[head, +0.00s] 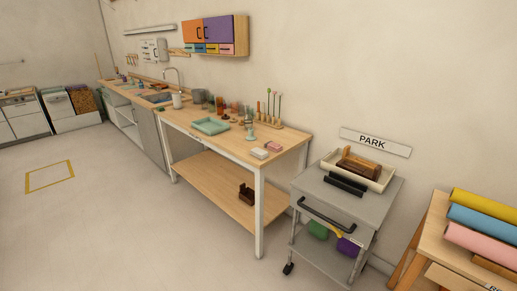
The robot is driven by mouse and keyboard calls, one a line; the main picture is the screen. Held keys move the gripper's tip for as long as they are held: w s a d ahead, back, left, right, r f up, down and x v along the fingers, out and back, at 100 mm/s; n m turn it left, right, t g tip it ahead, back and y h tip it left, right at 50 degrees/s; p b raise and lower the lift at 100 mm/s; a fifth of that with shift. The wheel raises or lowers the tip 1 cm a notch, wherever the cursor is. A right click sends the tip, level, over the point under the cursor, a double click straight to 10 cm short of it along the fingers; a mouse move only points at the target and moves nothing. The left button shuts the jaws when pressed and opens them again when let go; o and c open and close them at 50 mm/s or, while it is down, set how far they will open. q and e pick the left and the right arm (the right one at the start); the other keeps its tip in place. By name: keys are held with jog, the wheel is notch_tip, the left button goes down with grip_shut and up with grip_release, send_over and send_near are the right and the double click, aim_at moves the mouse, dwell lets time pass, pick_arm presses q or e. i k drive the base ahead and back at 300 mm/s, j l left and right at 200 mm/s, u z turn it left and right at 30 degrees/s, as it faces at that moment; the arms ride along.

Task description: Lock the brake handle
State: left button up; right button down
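A grey wheeled cart (345,203) stands against the wall under a "PARK" sign (375,142). A black bar handle (326,216) runs along its front, below the top. A small yellow part (336,230) shows just below the bar; I cannot tell whether it is the brake handle or what position it is in. One black caster (288,268) shows at the front left. Neither of my grippers is in view.
The cart's top holds a tray (384,178) with brown items and a black bar. Green (318,230) and purple (348,246) items sit lower. A long wooden workbench (184,115) stands left, a table with coloured rolls (484,226) right. Floor in front is clear.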

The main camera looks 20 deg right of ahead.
aim_at(340, 234)
jog(key=z, duration=1.45)
